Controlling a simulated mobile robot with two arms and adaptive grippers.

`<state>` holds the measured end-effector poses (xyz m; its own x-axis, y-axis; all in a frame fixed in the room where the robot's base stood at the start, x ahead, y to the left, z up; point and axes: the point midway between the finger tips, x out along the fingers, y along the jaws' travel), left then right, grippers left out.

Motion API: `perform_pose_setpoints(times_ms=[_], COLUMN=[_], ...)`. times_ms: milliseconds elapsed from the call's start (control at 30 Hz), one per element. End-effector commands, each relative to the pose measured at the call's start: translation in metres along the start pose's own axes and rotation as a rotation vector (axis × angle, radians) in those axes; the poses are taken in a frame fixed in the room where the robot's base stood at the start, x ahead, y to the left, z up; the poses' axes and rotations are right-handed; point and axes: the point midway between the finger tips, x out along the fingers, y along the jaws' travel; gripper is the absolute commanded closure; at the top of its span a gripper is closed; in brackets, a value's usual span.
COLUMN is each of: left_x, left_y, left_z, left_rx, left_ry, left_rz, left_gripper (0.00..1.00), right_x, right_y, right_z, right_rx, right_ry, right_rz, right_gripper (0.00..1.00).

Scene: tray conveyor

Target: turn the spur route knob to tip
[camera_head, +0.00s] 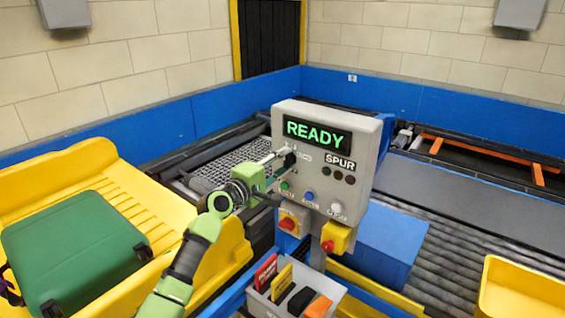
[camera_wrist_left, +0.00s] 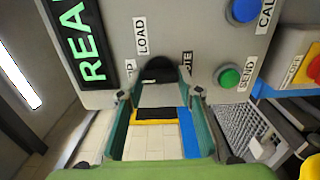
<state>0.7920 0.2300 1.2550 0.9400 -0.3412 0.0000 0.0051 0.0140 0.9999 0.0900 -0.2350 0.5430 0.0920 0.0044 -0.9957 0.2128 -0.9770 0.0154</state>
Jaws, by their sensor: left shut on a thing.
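The grey control panel (camera_head: 350,120) stands upright in the middle of the head view, with a green READY display (camera_head: 317,135) and a SPUR label (camera_head: 340,162). The knob's pointer is not clear. My right gripper is not in view.
A small bin (camera_head: 262,308) with cards stands below. A yellow chute (camera_head: 130,200) holding a green suitcase (camera_head: 75,250) is left; roller conveyors (camera_head: 450,260) are right.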

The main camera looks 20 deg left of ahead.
Motion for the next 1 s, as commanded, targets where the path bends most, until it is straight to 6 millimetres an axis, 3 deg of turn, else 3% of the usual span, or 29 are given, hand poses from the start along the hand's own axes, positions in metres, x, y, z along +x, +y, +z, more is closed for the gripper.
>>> perform_pose_setpoints(times_ms=[100,133,200,633,767,1000], left_x=[0.0,0.0,0.0,-0.006,-0.022,-0.069], left_y=[0.0,0.0,0.0,-0.001,-0.002,-0.002], left_z=[0.0,0.0,0.0,-0.001,0.0,0.0], left_rx=[-0.004,-0.003,-0.003,0.0,0.001,0.001], left_ry=[0.0,0.0,0.0,0.0,0.0,0.001], left_rz=[0.0,0.0,0.0,-0.001,-0.001,-0.002], left_gripper=[0.89,0.62,0.5,0.5,0.5,0.5], right_x=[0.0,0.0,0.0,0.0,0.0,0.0], right_y=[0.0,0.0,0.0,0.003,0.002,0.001], right_z=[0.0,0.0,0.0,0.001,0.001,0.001], right_rx=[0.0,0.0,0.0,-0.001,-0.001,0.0], right_ry=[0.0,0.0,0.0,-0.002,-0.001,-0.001], right_rz=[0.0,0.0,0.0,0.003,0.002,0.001], right_gripper=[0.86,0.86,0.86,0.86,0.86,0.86])
